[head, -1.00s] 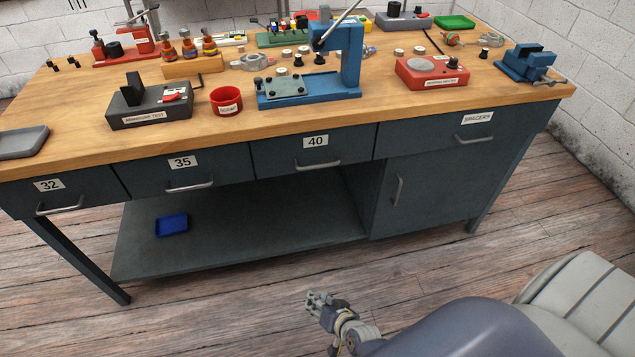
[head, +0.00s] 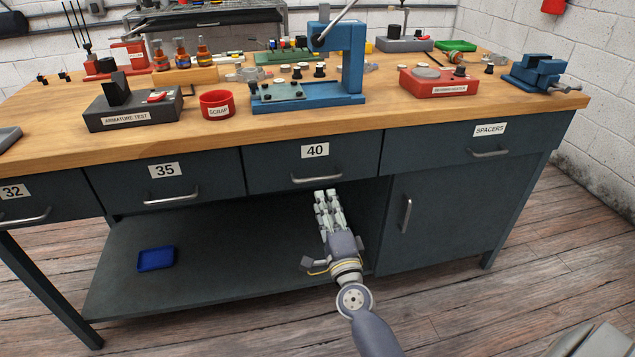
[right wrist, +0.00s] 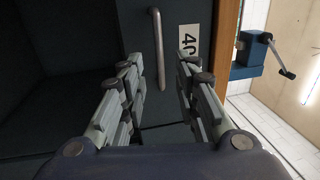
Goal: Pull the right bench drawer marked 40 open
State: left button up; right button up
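The drawer marked 40 (head: 270,174) is shut in the bench front, with a silver bar handle (head: 317,179) below its white label (head: 315,150). My right gripper (head: 327,194) is just below and in front of that handle in the head view. In the right wrist view the gripper (right wrist: 155,75) has its fingers apart, and the handle (right wrist: 158,48) stands ahead between them with the label (right wrist: 189,42) to its right. Nothing is between the fingers at their tips, and the handle looks beyond them. My left gripper is not in view.
Drawer 35 (head: 205,181) lies to the left and the SPACERS drawer (head: 440,152) to the right. A cupboard door with its own handle (head: 406,215) stands below right. A blue tray (head: 156,259) lies on the lower shelf (head: 220,275).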

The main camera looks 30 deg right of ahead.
aim_at(317, 179)
jog(key=x, duration=0.9)
jog(key=shift+w+f, duration=0.15)
grip_shut()
